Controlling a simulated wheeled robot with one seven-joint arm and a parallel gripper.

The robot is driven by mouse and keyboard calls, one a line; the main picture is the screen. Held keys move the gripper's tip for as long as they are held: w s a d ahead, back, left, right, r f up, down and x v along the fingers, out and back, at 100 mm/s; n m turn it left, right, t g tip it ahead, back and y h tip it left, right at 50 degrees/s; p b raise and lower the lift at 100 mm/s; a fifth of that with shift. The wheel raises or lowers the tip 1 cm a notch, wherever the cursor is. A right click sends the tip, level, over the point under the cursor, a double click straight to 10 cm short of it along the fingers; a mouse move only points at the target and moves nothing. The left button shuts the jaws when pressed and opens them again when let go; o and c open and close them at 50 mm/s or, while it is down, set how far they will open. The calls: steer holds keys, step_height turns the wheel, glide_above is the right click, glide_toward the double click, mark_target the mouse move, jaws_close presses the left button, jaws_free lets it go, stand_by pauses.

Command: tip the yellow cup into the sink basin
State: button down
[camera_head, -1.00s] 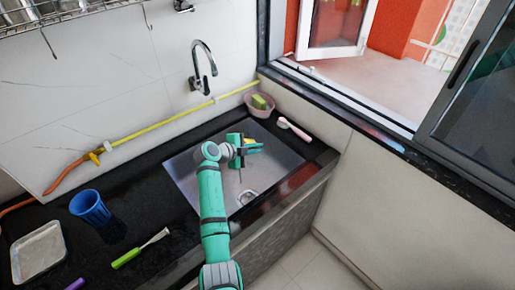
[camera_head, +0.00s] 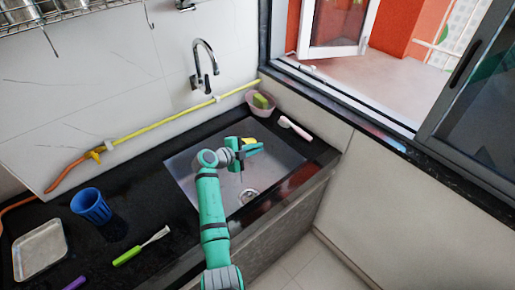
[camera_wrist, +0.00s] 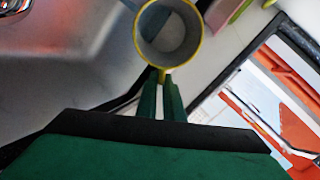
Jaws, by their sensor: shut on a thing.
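The yellow cup (camera_wrist: 168,36) shows in the wrist view with its round yellow rim and pale inside facing the camera. My gripper (camera_wrist: 160,92) is shut on the cup's near side at the rim. In the head view only a small yellow part of the cup (camera_head: 248,140) shows behind my green gripper (camera_head: 250,150); the rest is hidden. Cup and gripper are over the back part of the grey sink basin (camera_head: 284,164). The basin also fills the left of the wrist view (camera_wrist: 70,50). I cannot tell the cup's exact tilt or whether it holds anything.
A pink bowl (camera_head: 258,108) with a green and yellow sponge (camera_head: 261,101) and a pink-handled brush (camera_head: 294,128) are behind the basin. The faucet (camera_head: 205,65) is on the wall.

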stand_by(0.3)
steer(key=shift+s+a+f+t+h, duration=0.15)
steer(key=shift+s+a+t+h, duration=0.1)
steer(key=shift+t+h, duration=0.2)
steer(key=shift+a+h, duration=0.1)
steer(key=shift+h, duration=0.15)
stand_by(0.4)
steer(key=shift+s+a+r+t+h, duration=0.2)
steer(key=shift+a+t+h, duration=0.05)
steer(key=shift+t+h, duration=0.2)
steer(key=shift+r, duration=0.1)
stand_by(0.3)
